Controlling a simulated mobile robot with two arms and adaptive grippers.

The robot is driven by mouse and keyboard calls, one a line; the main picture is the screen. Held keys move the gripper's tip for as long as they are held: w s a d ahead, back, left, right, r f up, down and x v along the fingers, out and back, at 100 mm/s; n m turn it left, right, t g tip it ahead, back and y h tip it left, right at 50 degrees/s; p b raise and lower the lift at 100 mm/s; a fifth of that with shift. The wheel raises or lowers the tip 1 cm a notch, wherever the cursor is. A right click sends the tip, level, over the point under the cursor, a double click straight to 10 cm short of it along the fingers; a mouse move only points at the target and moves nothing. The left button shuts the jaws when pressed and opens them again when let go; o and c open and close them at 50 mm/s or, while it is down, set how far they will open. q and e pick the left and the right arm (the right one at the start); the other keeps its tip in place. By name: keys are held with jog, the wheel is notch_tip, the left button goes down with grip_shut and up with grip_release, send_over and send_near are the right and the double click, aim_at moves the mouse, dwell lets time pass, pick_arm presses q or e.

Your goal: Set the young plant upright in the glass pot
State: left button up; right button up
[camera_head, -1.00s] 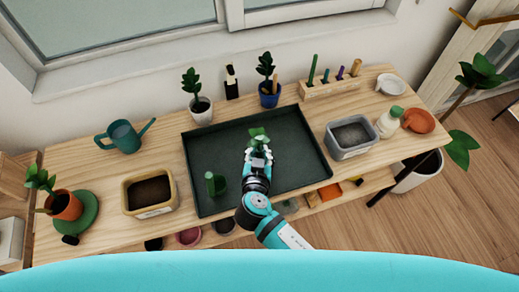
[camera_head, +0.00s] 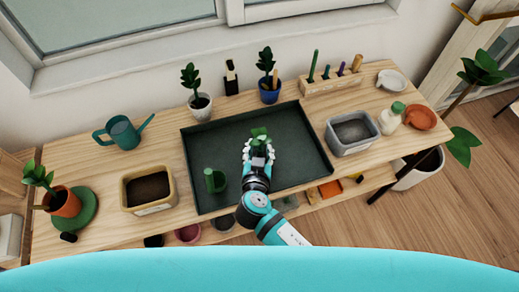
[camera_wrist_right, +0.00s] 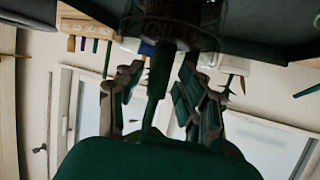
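The young plant (camera_head: 259,134) shows green leaves above the middle of the dark tray in the head view. In the right wrist view its green stem (camera_wrist_right: 159,72) runs between my fingers to the clear glass pot (camera_wrist_right: 178,28), which has dark contents. A large dark green shape, probably a leaf, fills the bottom of that view. The pot is mostly hidden in the head view. The plant looks roughly upright, but its exact tilt is hard to judge. My right gripper (camera_head: 259,151) is open, its fingers on either side of the stem with gaps. My left gripper is out of view.
The dark tray (camera_head: 222,140) also holds a green cylinder (camera_head: 214,181) left of my gripper. A tan soil box (camera_head: 148,190) and grey box (camera_head: 351,132) flank the tray. Potted plants and a tool block (camera_head: 331,84) stand behind. The tray's left rear is bare.

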jog(key=shift+r+p, duration=0.3)
jog(key=shift+p, duration=0.05)
jog(key=shift+r+p, duration=0.35)
jog(key=shift+p, duration=0.15)
jog(key=shift+s+a+f+b, duration=0.1)
jog(key=shift+s+f+b, duration=0.05)
jog(key=shift+s+b, duration=0.5)
jog(key=b+v, duration=0.2)
jog(key=v, duration=0.8)
jog(key=shift+s+r, duration=0.3)
jog(key=shift+r, duration=0.05)
